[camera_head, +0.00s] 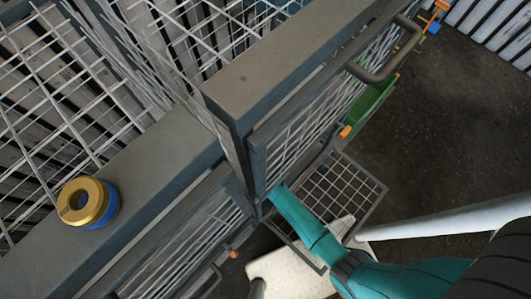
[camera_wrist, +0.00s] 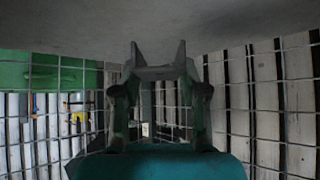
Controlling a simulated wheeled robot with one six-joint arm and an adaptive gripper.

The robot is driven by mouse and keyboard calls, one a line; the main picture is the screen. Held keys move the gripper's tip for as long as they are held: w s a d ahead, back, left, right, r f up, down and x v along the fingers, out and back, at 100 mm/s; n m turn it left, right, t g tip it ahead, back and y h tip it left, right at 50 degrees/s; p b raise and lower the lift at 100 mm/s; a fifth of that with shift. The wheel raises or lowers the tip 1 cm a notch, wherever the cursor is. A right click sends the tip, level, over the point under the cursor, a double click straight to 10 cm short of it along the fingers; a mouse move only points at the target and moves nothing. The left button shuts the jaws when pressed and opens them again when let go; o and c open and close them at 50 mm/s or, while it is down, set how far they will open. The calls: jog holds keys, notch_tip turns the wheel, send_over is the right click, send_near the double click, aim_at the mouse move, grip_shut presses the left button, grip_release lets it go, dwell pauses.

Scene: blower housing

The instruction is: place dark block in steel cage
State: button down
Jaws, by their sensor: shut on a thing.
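The steel cage (camera_head: 290,75) has grey frame beams and wire mesh walls. It fills the upper left and middle of the head view. My teal arm reaches to its lower corner, and the gripper end is hidden there behind the frame and mesh. In the wrist view, my gripper (camera_wrist: 158,56) has its dark fingers around a dark grey piece (camera_wrist: 158,73), which looks like the dark block. Its outline is hard to tell from the fingers. Wire mesh (camera_wrist: 240,110) stands around the gripper.
A gold and blue ring (camera_head: 88,202) sits on the cage's lower-left beam. A mesh shelf or basket (camera_head: 340,195) juts out near my arm. A green box (camera_wrist: 40,75) shows through the mesh. Dark floor (camera_head: 440,130) is clear at right.

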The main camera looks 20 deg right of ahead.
jog(key=shift+f, duration=1.9)
jog(key=shift+f, duration=0.1)
jog(key=c, duration=0.6)
grip_release()
jog(key=shift+v, duration=3.85)
